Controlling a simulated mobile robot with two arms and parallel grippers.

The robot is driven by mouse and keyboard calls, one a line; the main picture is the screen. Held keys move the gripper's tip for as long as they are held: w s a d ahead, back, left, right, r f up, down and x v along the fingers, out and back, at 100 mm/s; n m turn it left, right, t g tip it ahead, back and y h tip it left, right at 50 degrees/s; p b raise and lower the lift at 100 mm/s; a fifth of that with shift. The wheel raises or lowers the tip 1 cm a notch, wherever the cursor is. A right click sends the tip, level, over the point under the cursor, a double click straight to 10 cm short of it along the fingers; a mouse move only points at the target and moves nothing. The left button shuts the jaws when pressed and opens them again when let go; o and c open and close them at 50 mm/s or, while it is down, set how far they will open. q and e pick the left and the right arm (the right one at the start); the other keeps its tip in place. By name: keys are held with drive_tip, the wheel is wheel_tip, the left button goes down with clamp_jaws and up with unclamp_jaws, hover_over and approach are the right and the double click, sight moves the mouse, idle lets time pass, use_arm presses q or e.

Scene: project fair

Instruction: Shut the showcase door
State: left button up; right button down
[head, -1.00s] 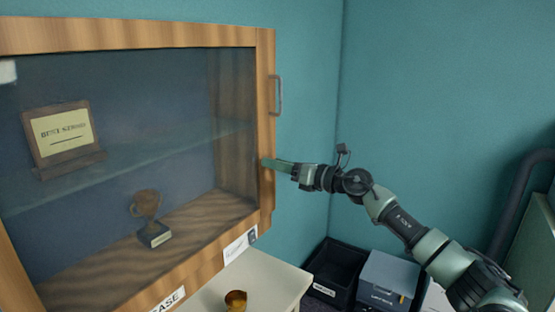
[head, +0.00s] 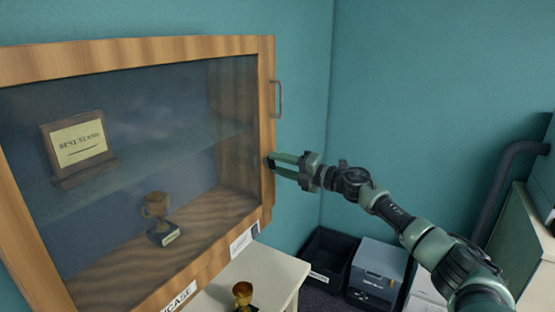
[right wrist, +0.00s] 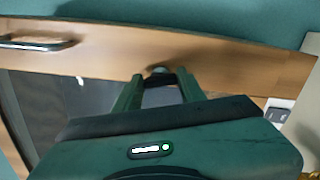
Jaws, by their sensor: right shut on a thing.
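The showcase door (head: 266,120) is a wooden frame with a glass pane, and a metal handle (head: 276,98) sits on its right side. I see no clear gap between door and cabinet, but cannot tell whether it is fully shut. My right gripper (head: 272,163) is at the door's right edge, below the handle, its fingers touching the wood. In the right wrist view the fingers (right wrist: 158,88) meet the wooden edge (right wrist: 100,62), with the handle (right wrist: 38,43) off to the left. What lies between the fingertips is hard to see. My left gripper is not in view.
Behind the glass are a framed plaque (head: 80,145) and a trophy cup (head: 157,210). Another small gold trophy (head: 242,292) stands on the pale table (head: 265,270) below. A black bin (head: 325,258) and a grey box (head: 378,268) are on the floor at right.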

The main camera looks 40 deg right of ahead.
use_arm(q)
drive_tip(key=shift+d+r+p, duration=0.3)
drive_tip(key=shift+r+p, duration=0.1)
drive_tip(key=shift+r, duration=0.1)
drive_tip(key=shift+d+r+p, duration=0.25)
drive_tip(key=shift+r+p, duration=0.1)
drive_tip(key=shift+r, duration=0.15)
use_arm(e)
drive_tip(key=shift+m, duration=1.2)
drive_tip(key=shift+f, duration=0.1)
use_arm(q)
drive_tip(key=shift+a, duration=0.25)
